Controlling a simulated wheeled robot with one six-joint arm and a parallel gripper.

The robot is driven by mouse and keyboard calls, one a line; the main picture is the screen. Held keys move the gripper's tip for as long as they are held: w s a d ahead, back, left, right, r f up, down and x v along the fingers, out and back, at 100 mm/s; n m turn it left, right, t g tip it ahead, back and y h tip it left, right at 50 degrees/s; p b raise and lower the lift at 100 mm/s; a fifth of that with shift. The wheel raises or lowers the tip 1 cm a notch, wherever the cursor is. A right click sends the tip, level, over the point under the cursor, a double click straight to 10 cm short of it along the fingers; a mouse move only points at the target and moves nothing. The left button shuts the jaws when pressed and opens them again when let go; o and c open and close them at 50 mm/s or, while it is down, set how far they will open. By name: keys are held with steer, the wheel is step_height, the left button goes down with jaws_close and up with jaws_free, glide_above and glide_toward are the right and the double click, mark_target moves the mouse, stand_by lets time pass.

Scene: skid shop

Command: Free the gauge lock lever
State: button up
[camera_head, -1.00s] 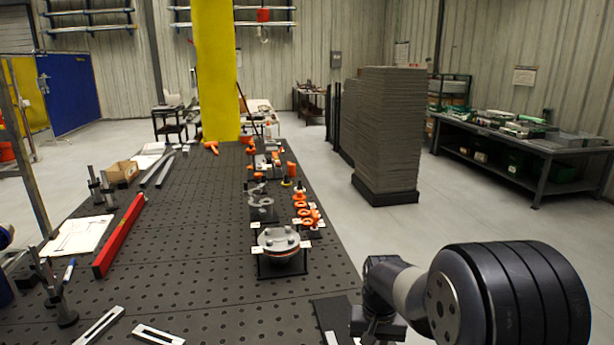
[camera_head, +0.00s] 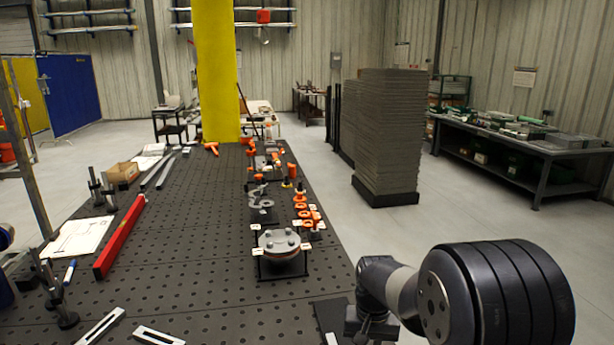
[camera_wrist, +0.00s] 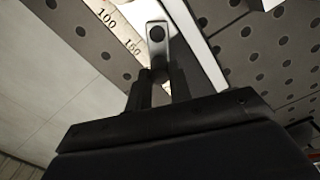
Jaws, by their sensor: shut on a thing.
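In the wrist view a small silver lever (camera_wrist: 157,48) with a rounded end and a dark hole shows between the fingertips of my gripper (camera_wrist: 158,75). The fingers are closed on its near part. The lever lies beside a pale scale (camera_wrist: 125,34) marked 100 and 150, and a bright straight bar edge (camera_wrist: 205,52) runs just right of it. In the head view my gripper (camera_head: 371,328) is at the table's near right, low over a dark plate (camera_head: 322,312). The lever cannot be made out there.
The perforated black table (camera_head: 190,240) stretches ahead. A round flanged part on a stand (camera_head: 281,246) and several orange clamps (camera_head: 303,208) stand beyond my gripper. A red beam (camera_head: 120,236) lies at left. The table's middle left is mostly clear.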

steer(key=shift+w+a, duration=0.15)
steer(key=shift+a, duration=0.2)
steer(key=shift+a, duration=0.35)
steer(key=o, duration=1)
step_height(320, 180, up, 7)
steer(key=p, duration=0.5)
steer(key=shift+p, duration=0.4)
